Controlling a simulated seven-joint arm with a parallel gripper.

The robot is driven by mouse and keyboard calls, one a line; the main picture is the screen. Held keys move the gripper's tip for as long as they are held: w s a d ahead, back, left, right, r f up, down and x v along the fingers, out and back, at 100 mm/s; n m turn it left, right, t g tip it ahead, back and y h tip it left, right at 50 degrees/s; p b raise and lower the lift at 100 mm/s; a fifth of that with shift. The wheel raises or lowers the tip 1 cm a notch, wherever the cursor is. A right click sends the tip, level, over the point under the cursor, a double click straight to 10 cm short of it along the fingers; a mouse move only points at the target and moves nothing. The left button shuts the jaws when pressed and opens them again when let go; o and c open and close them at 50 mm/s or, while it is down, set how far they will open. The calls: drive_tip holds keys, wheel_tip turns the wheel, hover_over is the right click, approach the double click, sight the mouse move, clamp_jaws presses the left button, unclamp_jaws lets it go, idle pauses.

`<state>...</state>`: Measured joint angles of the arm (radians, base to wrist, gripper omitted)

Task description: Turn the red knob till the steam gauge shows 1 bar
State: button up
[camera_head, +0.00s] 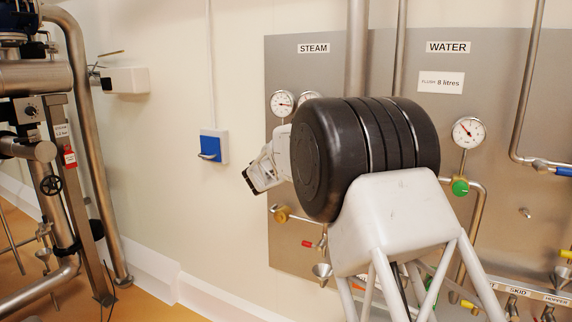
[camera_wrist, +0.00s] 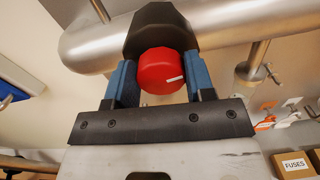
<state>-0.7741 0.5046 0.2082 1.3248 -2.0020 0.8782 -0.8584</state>
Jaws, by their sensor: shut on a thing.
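The red knob (camera_wrist: 158,74) sits between the two blue fingers of my gripper (camera_wrist: 162,84) in the wrist view, and the gripper is shut on it. A white mark on the knob points right and slightly up. In the head view my arm hides the knob and fingertips. On the grey panel, a gauge (camera_head: 282,103) hangs below the STEAM label (camera_head: 313,48). Its needle points roughly right, but its numbers are too small to read.
A WATER gauge (camera_head: 468,132) and green knob (camera_head: 460,186) are right of my arm. A blue-and-white wall box (camera_head: 213,147) is left of the panel. Pipes and valves (camera_head: 60,190) stand at far left. A FUSES box (camera_wrist: 294,164) shows in the wrist view.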

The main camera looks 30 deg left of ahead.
drive_tip(key=shift+n, duration=1.2)
drive_tip(key=o, duration=0.9)
drive_tip(key=shift+s, duration=0.1)
drive_tip(key=shift+s, duration=3.85)
